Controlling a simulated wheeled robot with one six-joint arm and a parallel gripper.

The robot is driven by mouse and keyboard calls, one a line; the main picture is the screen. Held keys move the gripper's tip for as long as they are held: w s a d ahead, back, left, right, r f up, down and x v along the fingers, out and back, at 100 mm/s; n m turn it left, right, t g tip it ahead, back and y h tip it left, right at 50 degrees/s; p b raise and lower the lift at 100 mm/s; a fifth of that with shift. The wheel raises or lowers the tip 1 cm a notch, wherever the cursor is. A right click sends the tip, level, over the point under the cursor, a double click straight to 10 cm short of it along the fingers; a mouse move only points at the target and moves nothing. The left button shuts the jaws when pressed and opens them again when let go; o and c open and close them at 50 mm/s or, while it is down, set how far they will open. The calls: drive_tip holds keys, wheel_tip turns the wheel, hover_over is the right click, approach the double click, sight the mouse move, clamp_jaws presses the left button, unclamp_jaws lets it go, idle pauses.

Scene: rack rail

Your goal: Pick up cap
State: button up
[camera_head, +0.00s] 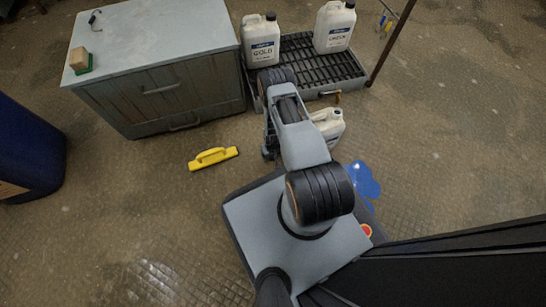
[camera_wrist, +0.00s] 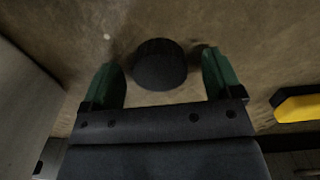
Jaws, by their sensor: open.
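A round black cap (camera_wrist: 160,58) with a ribbed side lies on the brown floor in the wrist view. My gripper (camera_wrist: 161,78) is open, with one green fingertip on each side of the cap. A gap shows between the cap and each finger, and nothing is held. In the head view my gripper (camera_head: 268,150) is mostly hidden by my own arm, low over the floor left of a white jug (camera_head: 329,127). I cannot make out the cap there.
A yellow handled tool (camera_head: 213,158) lies on the floor nearby. A grey cabinet (camera_head: 160,95) stands behind left. Two white jugs (camera_head: 260,42) (camera_head: 334,27) stand on a black grated tray (camera_head: 292,65).

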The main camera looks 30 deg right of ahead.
drive_tip(key=c, duration=1)
